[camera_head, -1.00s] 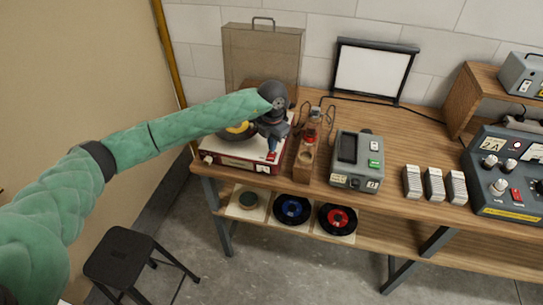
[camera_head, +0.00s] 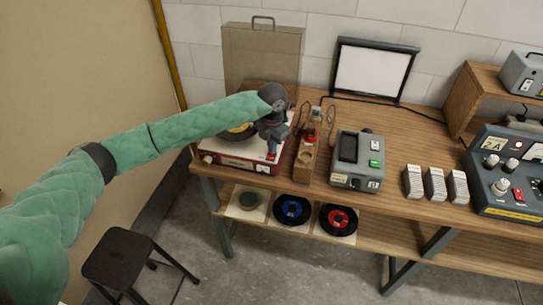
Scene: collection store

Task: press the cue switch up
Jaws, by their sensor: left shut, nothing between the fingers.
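A red and cream record player (camera_head: 236,163) stands at the left end of the wooden bench. Its turntable, with a yellow-centred record (camera_head: 240,128), is partly covered by my green left arm. My left gripper (camera_head: 271,150) points down over the player's right front corner, shut and empty. Its fingertips are at or just above a small red part there; I cannot tell whether they touch. The cue switch cannot be made out for certain at this size, and the gripper hides that area. My right gripper is not in view.
A wooden block with a red-topped item (camera_head: 306,155) stands close right of the player. Further right are a grey device (camera_head: 358,160), white card stacks (camera_head: 435,184) and a control console (camera_head: 510,175). A black stool (camera_head: 118,258) stands front left.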

